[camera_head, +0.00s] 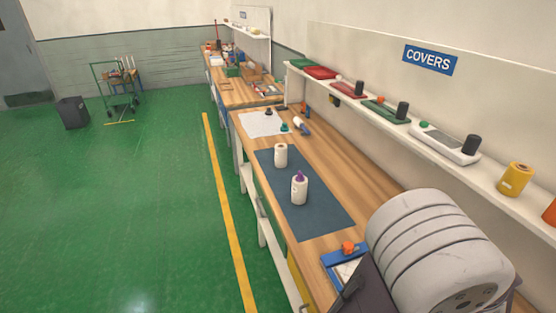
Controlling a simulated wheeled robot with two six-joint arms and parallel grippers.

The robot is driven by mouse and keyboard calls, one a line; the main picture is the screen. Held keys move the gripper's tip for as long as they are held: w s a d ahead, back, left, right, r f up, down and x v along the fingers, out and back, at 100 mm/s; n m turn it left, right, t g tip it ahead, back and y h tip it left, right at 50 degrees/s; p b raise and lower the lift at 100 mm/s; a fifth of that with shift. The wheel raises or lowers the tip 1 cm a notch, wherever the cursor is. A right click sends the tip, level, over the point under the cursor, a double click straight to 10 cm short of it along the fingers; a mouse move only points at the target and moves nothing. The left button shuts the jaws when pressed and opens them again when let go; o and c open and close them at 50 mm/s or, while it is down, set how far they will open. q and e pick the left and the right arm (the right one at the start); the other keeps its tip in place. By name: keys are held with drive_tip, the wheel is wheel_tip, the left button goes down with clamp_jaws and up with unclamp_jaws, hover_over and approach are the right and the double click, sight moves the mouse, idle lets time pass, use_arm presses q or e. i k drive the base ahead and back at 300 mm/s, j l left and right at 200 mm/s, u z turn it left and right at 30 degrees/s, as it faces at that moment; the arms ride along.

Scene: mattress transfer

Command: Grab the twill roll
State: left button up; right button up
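I cannot tell for sure which thing is the twill roll. A cream roll (281,155) with a hole in its top stands upright on a dark blue mat (320,213) on the workbench. Just nearer on the same mat stands a white bottle-like item (299,190) with a purple top, apart from the roll. A yellow roll (515,179) stands upright on the wall shelf at the right.
A large pale grey ribbed object (440,250) blocks the near right of the bench. A blue clipboard-like item (345,267) lies beside it. The shelf (480,171) under the COVERS sign holds several items. Green floor (150,190) left of the bench is clear.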

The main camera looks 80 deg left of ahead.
sight(280, 148)
drive_tip(key=u, duration=2.8)
drive_tip(key=i+j+u, duration=0.5)
drive_tip(key=i+u, duration=0.15)
drive_tip(key=i, duration=0.15)
drive_tip(key=i+j+u, duration=0.1)
drive_tip(key=i+u, duration=0.25)
drive_tip(key=i+z, duration=0.1)
drive_tip(key=i, duration=0.4)
drive_tip(key=i+j+z, duration=0.15)
drive_tip(key=i, duration=0.3)
drive_tip(key=i+j+z, duration=0.1)
drive_tip(key=i, duration=0.4)
drive_tip(key=i+j+z, duration=0.15)
drive_tip(key=z, duration=0.3)
drive_tip(key=i+j+z, duration=0.3)
drive_tip(key=z, duration=0.2)
drive_tip(key=i+j+z, duration=0.25)
drive_tip(key=z, duration=0.2)
drive_tip(key=i+j+z, duration=0.1)
drive_tip(key=j+z, duration=0.85)
drive_tip(key=i+j+z, duration=0.3)
drive_tip(key=i+j, duration=0.25)
